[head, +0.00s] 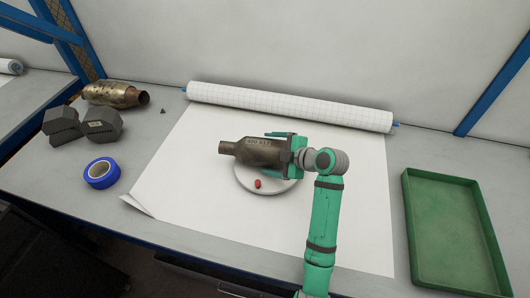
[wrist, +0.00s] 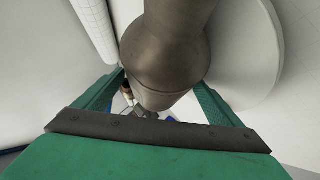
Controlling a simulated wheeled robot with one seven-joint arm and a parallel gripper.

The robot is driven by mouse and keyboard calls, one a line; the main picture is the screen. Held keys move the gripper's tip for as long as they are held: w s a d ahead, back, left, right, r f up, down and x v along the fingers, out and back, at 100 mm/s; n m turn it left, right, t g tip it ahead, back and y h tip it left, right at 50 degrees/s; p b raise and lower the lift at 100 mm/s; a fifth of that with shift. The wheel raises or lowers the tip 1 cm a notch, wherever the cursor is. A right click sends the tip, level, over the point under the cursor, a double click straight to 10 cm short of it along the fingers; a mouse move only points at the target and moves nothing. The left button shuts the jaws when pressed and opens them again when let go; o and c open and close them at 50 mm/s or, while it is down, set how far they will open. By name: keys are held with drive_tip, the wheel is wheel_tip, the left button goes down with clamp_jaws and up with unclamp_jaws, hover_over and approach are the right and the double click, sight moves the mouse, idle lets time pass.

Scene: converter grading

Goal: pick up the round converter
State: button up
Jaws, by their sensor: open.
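A brown-grey metal converter (head: 240,148) with a narrow neck to the left and pale markings on its body is at a white round disc (head: 280,188) in the head view. My gripper (head: 272,152) is at the converter's right end, its jaws open with one teal finger along the far side. The near finger is mostly hidden in the head view. In the wrist view the converter (wrist: 170,55) lies between the two spread fingers of my gripper (wrist: 160,82). Whether either finger touches it cannot be told. A second, brassy converter (head: 108,94) lies at the back left.
A small red piece (head: 257,183) is at the disc's front. A paper roll (head: 290,107) lies behind the white sheet (head: 180,185). A green tray (head: 455,235) is right. Bare paper surrounds the disc.

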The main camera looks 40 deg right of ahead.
drive_tip(key=shift+w, duration=0.1)
drive_tip(key=shift+c, duration=0.5)
drive_tip(key=c, duration=1.5)
drive_tip(key=shift+r, duration=0.15)
drive_tip(key=shift+c, duration=1.2)
drive_tip(key=shift+r, duration=0.1)
